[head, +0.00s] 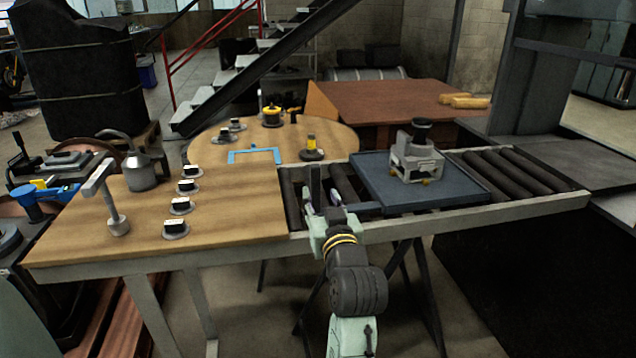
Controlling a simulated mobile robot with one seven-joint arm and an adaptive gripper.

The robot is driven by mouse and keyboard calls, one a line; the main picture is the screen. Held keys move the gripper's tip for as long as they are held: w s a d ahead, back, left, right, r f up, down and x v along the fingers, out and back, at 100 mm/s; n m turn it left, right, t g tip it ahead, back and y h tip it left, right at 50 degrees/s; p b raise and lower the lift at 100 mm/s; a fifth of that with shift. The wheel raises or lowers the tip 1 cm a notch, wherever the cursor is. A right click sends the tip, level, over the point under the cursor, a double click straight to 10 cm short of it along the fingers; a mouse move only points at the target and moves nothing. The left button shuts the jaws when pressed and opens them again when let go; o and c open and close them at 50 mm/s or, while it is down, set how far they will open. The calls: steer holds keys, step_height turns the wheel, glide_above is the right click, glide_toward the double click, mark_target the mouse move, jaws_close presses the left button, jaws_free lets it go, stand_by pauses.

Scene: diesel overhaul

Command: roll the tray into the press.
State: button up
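The blue-grey tray (455,191) lies flat on the roller conveyor, toward its right half. A grey metal block assembly with a dark cylinder on top (416,160) stands on the tray. The press (546,90) is the large dark frame at the right, beyond the conveyor's right end. Bare rollers (516,170) lie between the tray and the press. My gripper (328,190) is over the conveyor's left part, just left of the tray's left edge. Its fingers are small and partly hidden, so I cannot tell its opening or whether it touches the tray.
A wooden bench (120,235) with several small dark parts on discs (180,206) adjoins the conveyor's left end. An oil can (138,170) and a T-shaped tool (110,200) stand there. A round wooden table (290,145) is behind. The rollers right of the tray are clear.

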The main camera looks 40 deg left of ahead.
mark_target(317, 186)
steer(key=p+x, duration=0.1)
steer(key=x, duration=0.6)
steer(key=shift+c, duration=0.5)
jaws_close()
steer(key=shift+d, duration=0.1)
